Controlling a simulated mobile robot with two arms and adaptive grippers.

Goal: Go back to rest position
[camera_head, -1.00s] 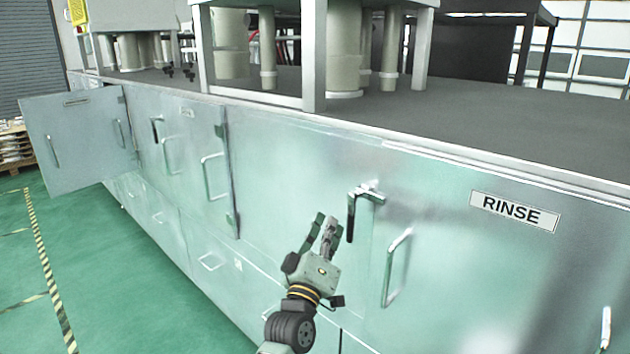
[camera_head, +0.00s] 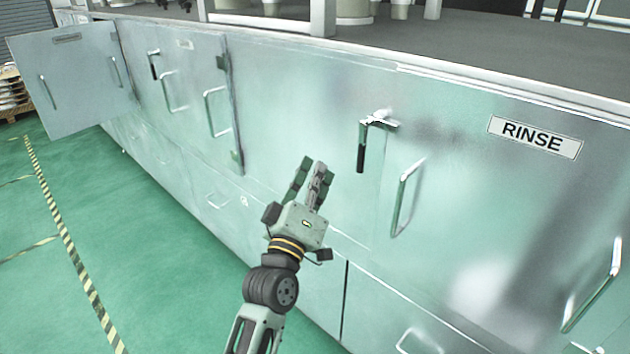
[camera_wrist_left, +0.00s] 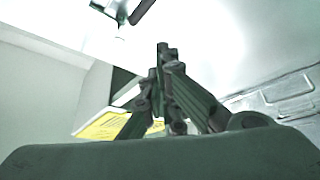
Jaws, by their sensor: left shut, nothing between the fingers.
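My left gripper (camera_head: 312,172) is in the middle of the head view, in front of the metal cabinet face (camera_head: 300,110). Its fingers are shut with nothing between them, and they point up toward the cabinet. It is left of and a little below the black-handled latch (camera_head: 361,150), apart from it. In the left wrist view the fingers (camera_wrist_left: 165,62) come together at their tips, with a pale surface behind them. My right gripper does not show.
The "RINSE" door has a bar handle (camera_head: 404,198) right of my gripper. A cabinet door (camera_head: 75,85) stands open at the far left. Green floor (camera_head: 150,270) with striped tape (camera_head: 70,235) lies clear at left. A grey worktop (camera_head: 480,50) runs above the cabinets.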

